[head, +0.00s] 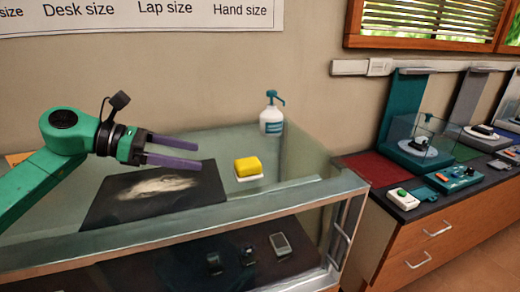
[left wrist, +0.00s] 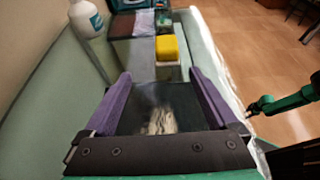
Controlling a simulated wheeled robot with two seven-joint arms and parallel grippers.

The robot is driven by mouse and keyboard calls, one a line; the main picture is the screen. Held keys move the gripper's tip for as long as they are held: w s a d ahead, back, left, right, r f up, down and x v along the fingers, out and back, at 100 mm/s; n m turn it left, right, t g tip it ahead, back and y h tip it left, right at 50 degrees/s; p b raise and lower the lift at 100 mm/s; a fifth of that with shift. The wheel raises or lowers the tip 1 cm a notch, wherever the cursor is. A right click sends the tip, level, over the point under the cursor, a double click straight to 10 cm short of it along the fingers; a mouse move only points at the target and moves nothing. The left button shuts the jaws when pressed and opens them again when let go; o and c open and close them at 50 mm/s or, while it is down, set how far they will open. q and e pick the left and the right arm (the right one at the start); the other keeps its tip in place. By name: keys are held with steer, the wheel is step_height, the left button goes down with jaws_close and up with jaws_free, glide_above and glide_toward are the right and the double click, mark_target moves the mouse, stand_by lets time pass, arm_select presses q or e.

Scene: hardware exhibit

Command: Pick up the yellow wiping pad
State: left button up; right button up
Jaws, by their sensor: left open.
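The yellow wiping pad (head: 247,166) sits on a small white base (head: 250,178) on the glass top of the display case. It also shows in the left wrist view (left wrist: 167,47), ahead of the fingers. My left gripper (head: 174,151) has its two purple fingers apart with nothing between them. It hangs above a dark panel (head: 110,205) with a pale smear, to the left of the pad and clear of it. A green arm with a dark end, probably my right gripper (left wrist: 259,106), shows at the right of the left wrist view; its jaws are too small to read.
A white pump bottle (head: 271,119) with a teal top stands behind the pad near the wall. The glass case's front rail (head: 200,226) runs along the near side. A wooden cabinet (head: 425,250) with several small devices stands at right.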

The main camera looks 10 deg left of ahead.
mark_target(242, 163)
arm_select(q)
steer(key=shift+w+d, duration=0.2)
steer(key=shift+w, duration=0.25)
steer(key=d+p, duration=0.2)
steer(key=d, duration=0.1)
steer(key=shift+s+d+p, duration=0.1)
steer(key=shift+d+p, duration=0.1)
steer(key=shift+p, duration=0.2)
steer(key=p+x, duration=0.1)
steer(key=x, duration=0.2)
steer(key=shift+d+f+p, duration=0.1)
steer(key=shift+d+p, duration=0.2)
steer(key=p+x, duration=0.3)
steer(key=x, duration=0.2)
steer(key=shift+w+d+f, duration=0.2)
steer(key=shift+w, duration=0.15)
steer(key=shift+w+d+f, duration=0.1)
steer(key=shift+d+f, duration=0.15)
steer(key=shift+d, duration=0.05)
steer(key=shift+w+f, duration=0.1)
steer(key=shift+f, duration=0.1)
steer(key=c, duration=1.4)
arm_select(e)
step_height(242, 163, up, 8)
steer(key=s, duration=0.1)
steer(key=shift+s+f, duration=0.2)
steer(key=shift+s, duration=0.05)
